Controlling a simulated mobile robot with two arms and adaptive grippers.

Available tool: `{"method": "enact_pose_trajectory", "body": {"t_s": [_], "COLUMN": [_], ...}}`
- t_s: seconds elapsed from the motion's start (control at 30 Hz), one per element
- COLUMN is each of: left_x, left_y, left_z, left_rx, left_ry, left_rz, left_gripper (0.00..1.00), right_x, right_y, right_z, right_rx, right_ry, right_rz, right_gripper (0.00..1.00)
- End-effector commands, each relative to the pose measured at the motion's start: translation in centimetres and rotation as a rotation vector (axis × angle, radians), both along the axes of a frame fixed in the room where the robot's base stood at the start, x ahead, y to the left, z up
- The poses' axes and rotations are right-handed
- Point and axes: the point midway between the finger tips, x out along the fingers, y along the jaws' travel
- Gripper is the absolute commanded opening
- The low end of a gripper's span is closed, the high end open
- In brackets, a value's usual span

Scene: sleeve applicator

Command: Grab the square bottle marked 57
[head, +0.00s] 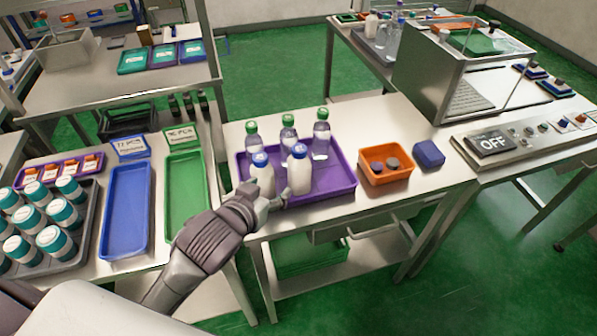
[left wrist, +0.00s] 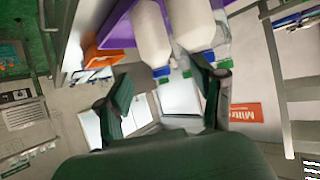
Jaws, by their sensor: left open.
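A purple tray (head: 335,183) holds two white bottles with blue caps in front and several clear bottles with green caps behind. The left white bottle (head: 263,177) and the right white bottle (head: 298,172) stand upright. No number 57 is legible on any bottle. My left gripper (head: 268,202) is open at the tray's front left edge, close in front of the white bottles. In the left wrist view the open fingers (left wrist: 165,95) point toward two white bottles (left wrist: 152,38), with nothing held. The gripper partly hides the left bottle's lower part. My right gripper is not in view.
An orange bin (head: 386,178) with dark round pieces and a blue box (head: 429,154) stand right of the tray. Left are a green tray (head: 187,185), a blue tray (head: 126,210) and a rack of teal-capped jars (head: 40,225). A machine panel reads OFF (head: 491,143).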

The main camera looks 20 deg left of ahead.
Motion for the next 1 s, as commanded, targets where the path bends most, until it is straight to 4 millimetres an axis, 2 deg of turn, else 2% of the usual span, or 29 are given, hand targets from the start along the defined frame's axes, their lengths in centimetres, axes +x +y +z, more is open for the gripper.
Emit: {"method": "enact_pose_trajectory", "body": {"t_s": [0.03, 0.17, 0.5, 0.77, 1.0], "left_x": [1.0, 2.6, 8.5, 10.4, 13.6], "left_y": [-0.2, -0.6, -1.1, -1.4, -2.1], "left_z": [1.4, 2.8, 0.5, -0.2, -1.3], "left_rx": [-0.008, -0.027, -0.028, -0.030, -0.028], "left_ry": [-0.050, -0.112, -0.114, -0.114, -0.113], "left_rz": [-0.007, -0.015, -0.015, -0.015, -0.015], "left_gripper": [0.68, 0.68, 0.68, 0.68, 0.68], "right_x": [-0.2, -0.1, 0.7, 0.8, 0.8], "right_y": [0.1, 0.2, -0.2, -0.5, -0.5], "right_z": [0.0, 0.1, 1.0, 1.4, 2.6], "right_rx": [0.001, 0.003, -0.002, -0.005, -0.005], "right_ry": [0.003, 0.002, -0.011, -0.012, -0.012], "right_rz": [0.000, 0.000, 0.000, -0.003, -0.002], "right_gripper": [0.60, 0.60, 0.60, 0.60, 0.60]}}
